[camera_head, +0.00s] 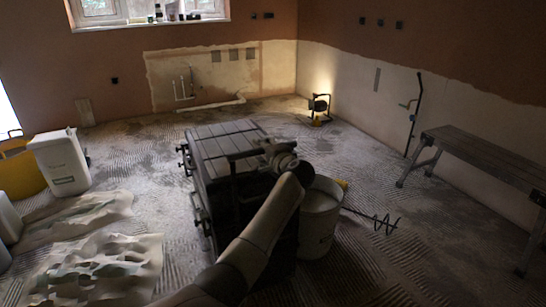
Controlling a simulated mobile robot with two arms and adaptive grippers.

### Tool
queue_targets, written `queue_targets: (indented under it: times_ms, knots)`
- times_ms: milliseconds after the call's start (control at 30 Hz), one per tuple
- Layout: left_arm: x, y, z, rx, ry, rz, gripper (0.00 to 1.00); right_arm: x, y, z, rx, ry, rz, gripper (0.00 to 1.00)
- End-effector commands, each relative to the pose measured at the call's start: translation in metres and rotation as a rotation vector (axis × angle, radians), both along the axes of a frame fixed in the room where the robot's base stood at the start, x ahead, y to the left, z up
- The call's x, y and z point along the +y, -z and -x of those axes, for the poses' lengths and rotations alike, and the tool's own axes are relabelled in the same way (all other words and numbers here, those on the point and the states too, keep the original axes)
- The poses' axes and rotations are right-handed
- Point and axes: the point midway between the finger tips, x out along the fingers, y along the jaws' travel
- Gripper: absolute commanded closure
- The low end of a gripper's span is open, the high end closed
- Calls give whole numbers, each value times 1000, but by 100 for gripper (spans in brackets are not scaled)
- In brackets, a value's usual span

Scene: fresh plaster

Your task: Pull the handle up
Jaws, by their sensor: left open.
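A large dark tool chest (222,138) with a ribbed lid stands on the floor in the middle of the head view. Latches show along its left side. A dark bar that looks like its handle (240,155) crosses over the near part of the lid. My left gripper (262,149) is at the right end of this bar, open. Dark gripper parts blend with the bar, so I cannot tell whether they touch. My left arm hides much of the chest's near right side. My right gripper is not in view.
A white bucket (320,222) stands close on the chest's right. A wooden bench (490,160) is at the right. A lit work lamp (318,104) stands at the back. Crumpled sheets (95,270) and a white container (62,165) are at the left.

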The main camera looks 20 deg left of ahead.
Motion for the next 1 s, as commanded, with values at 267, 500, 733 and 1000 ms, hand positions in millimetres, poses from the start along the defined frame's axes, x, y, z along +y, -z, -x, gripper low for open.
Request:
queue_targets:
  times_ms: [267, 500, 733, 1000]
  knots:
    - [-32, -7, 26, -1, 3, 2, 57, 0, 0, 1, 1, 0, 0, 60]
    - [-61, -15, 52, 1, 1, 1, 57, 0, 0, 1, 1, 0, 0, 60]
    - [-79, -20, 68, 1, 0, 1, 57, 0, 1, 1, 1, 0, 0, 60]
    - [-81, -21, 70, 2, -1, 0, 57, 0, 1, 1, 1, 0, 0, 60]
